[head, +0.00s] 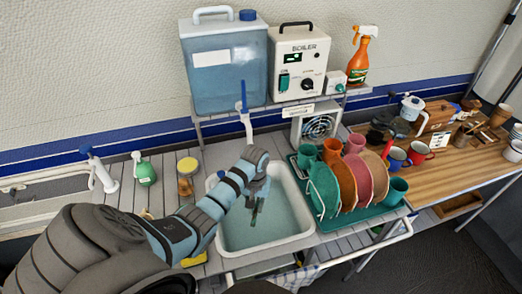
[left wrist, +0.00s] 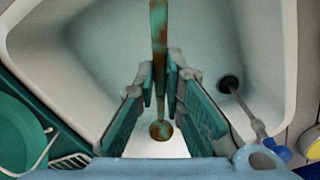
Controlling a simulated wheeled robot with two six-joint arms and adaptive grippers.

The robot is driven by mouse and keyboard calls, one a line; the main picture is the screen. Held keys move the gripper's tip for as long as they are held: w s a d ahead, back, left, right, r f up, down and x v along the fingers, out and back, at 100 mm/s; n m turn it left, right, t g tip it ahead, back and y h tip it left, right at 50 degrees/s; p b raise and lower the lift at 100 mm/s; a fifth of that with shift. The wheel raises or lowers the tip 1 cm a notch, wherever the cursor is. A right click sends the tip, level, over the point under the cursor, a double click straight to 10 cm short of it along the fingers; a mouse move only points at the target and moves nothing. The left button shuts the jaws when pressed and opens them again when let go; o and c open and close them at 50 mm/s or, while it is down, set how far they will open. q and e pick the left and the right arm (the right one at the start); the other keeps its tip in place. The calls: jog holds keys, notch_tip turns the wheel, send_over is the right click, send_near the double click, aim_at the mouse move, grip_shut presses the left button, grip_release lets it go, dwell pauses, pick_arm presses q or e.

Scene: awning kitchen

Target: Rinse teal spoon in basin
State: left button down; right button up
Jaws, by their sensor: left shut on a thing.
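The teal spoon (head: 255,215), with brown stains on it, hangs from my left gripper (head: 258,192) over the white basin (head: 268,246). In the left wrist view my left gripper (left wrist: 161,78) is shut on the spoon (left wrist: 158,35), which runs between both fingers. Its rounded end (left wrist: 160,130) shows between the finger bases. The basin (left wrist: 60,75) lies below, with a dark drain (left wrist: 229,84). Whether the spoon touches the water or basin floor, I cannot tell. A tap with a blue lever (head: 244,97) stands at the basin's back. My right gripper is not in view.
A green rack (head: 350,222) with several plates and cups stands right of the basin. A blue water tank (head: 225,70) and a boiler (head: 298,65) sit on the shelf behind.

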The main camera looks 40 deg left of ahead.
pick_arm(q)
jog(key=shift+s+f, duration=0.15)
jog(key=shift+f, duration=0.45)
jog(key=shift+s+f, duration=0.15)
jog(key=shift+f, duration=0.45)
jog(key=f+b, duration=0.2)
jog(key=w+f+b, duration=0.1)
jog(key=f+b, duration=0.1)
jog(key=w+f+b, duration=0.1)
jog(key=f+b, duration=0.1)
jog(key=shift+f, duration=0.2)
jog(key=shift+s+f+b, duration=0.55)
jog(key=shift+f+b, duration=0.3)
jog(key=shift+b, duration=0.3)
jog(key=shift+w+f, duration=0.1)
jog(key=shift+f, duration=0.05)
jog(key=shift+w, duration=0.1)
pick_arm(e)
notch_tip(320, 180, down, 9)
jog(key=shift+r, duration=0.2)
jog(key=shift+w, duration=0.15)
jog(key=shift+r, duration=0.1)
